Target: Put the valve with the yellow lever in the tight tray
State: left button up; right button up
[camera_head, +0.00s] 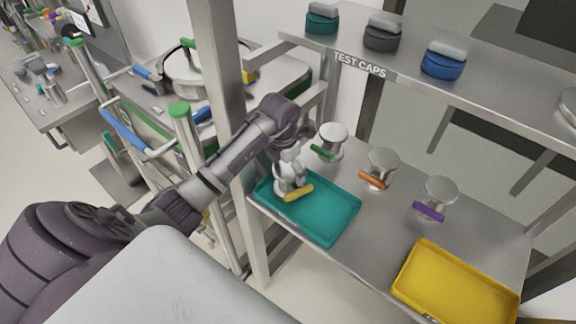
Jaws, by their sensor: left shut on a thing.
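The valve (287,178) with the yellow lever (298,193) is at the left end of the teal tray (330,222). My left gripper (293,146) is shut on its upper part; the fingers are partly hidden by the wrist. I cannot tell whether the valve touches the tray floor. A yellow tray (457,284) lies to the right on the same shelf and looks empty. My right gripper is not in view.
Valves with a green lever (323,152), an orange lever (374,181) and a purple lever (429,211) stand behind the trays. A steel post (226,80) rises left of my wrist. The upper shelf (480,88) holds several caps. Bare shelf lies between the trays.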

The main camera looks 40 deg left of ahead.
pick_arm(q)
jog(key=shift+w, duration=0.1)
jog(key=o, duration=1.4)
jog(key=shift+f, duration=0.15)
jog(key=shift+r, duration=0.3)
jog(key=r+b, duration=0.1)
jog(key=r, duration=0.3)
jog(key=s+r, duration=0.1)
jog(key=r, duration=0.2)
jog(key=r+b, duration=0.1)
jog(key=r, duration=0.3)
jog(key=shift+s+a+r+b, duration=0.15)
jog(key=shift+s+r+b, duration=0.15)
